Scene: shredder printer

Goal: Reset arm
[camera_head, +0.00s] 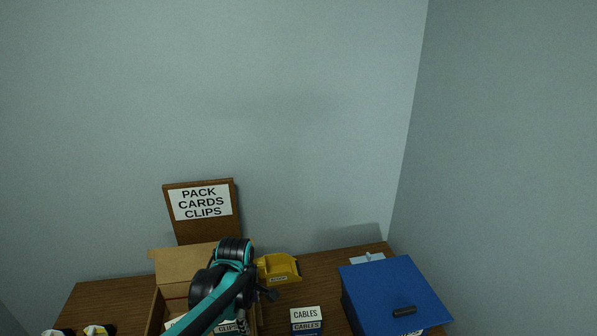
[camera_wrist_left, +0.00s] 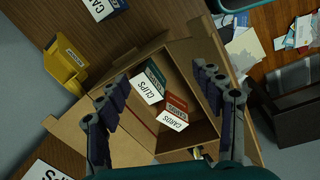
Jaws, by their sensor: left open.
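My left arm reaches in from the bottom of the head view over an open cardboard box (camera_head: 155,312). The gripper itself is mostly hidden there behind my arm. In the left wrist view my left gripper (camera_wrist_left: 160,75) is open, with its two fingers spread above the cardboard box (camera_wrist_left: 205,135). Inside the box lie a clips box (camera_wrist_left: 148,86) and a cards box (camera_wrist_left: 174,116), between the fingers in the picture and held by neither. My right gripper is not in view.
A sign reading "PACK CARDS CLIPS" (camera_head: 200,204) stands behind the box. Walls rise behind and at right.

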